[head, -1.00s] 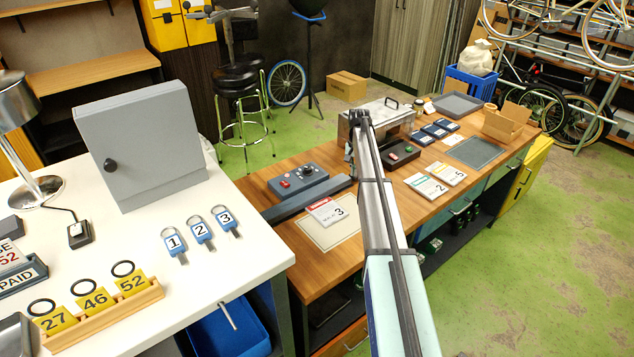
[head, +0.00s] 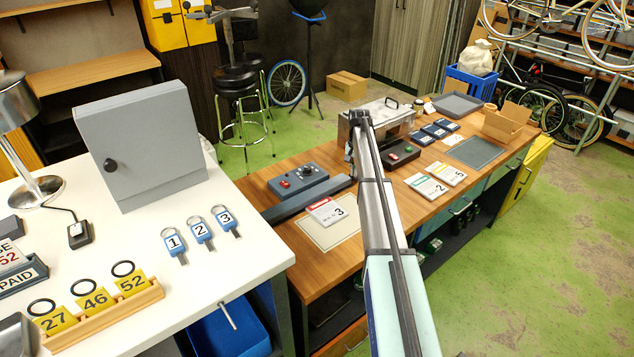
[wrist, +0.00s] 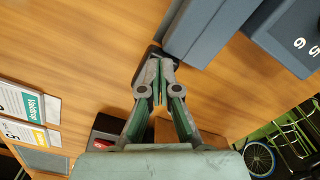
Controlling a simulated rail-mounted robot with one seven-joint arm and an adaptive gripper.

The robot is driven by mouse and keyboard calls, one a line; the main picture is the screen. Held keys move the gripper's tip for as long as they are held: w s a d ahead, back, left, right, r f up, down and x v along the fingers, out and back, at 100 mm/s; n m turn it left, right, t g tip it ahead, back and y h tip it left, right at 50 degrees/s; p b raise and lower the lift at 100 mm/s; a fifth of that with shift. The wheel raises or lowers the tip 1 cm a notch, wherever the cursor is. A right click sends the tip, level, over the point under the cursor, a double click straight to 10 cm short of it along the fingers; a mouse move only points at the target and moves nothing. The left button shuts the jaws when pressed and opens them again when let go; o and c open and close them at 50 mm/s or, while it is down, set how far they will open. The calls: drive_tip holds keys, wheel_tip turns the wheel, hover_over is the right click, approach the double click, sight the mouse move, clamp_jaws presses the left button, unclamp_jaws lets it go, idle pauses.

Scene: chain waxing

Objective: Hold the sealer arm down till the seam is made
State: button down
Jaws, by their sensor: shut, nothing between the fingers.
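The sealer (head: 298,180) is a blue-grey box with a knob and a red switch on the wooden bench. Its long dark sealer arm (head: 308,200) lies low in front of it; the arm also shows in the wrist view (wrist: 205,28). A white packet with a red band and a 3 (head: 331,211) lies against the bar's front side. In the wrist view my gripper (wrist: 155,82) is shut and empty, its fingertips at the dark end of the sealer arm. I cannot tell whether they press on it. In the head view my arm hides the fingertips.
A pale mat (head: 322,242) lies under the packet. Packets 2 and 5 (head: 428,186) lie to the right of my arm. The white table (head: 215,270) is at left.

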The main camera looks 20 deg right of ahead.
drive_tip(key=shift+r, duration=0.1)
wheel_tip(320, 180, up, 16)
drive_tip(key=p, duration=0.6)
drive_tip(key=shift+p, duration=0.4)
idle(0.4)
